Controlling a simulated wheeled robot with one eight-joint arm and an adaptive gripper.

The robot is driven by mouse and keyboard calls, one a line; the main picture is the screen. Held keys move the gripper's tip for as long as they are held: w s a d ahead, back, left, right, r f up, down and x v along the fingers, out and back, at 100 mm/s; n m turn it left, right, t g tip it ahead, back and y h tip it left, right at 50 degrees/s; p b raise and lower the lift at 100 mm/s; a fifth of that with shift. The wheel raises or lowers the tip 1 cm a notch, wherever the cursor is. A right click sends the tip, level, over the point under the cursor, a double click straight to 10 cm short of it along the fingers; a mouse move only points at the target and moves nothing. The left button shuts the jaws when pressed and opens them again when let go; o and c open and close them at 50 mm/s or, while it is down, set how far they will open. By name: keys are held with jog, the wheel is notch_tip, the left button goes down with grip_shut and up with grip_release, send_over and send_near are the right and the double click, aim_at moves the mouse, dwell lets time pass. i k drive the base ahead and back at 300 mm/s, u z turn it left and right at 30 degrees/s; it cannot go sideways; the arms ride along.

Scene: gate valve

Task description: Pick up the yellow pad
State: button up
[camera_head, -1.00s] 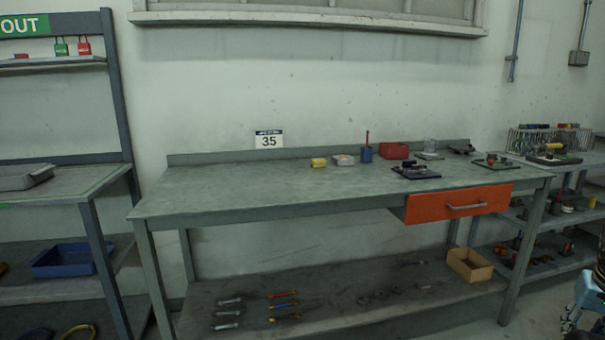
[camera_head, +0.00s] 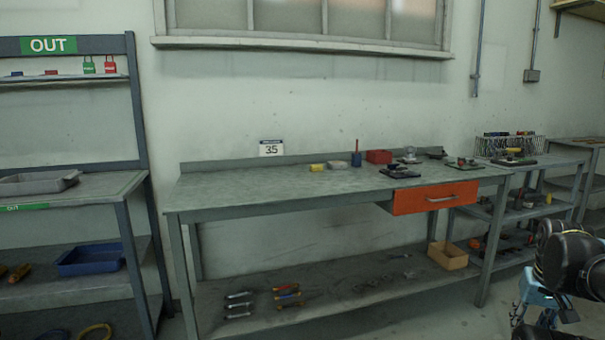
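A small yellow pad (camera_head: 318,168) lies on the grey workbench top (camera_head: 250,188), toward its back edge and below the number 35 sign. A pale item (camera_head: 338,165) sits just to its right. My arm shows at the lower right, with a blue and black end part (camera_head: 545,300) that may be my gripper. It is far to the right of the pad and apart from the bench. Its fingers cannot be made out.
An orange drawer (camera_head: 435,198) hangs under the bench. The bench's left top is clear. Shelving with a blue tray (camera_head: 90,260) stands left.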

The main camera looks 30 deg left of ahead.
aim_at(314, 168)
jog(key=u, duration=1)
jog(key=i, duration=1)
jog(key=z, duration=0.05)
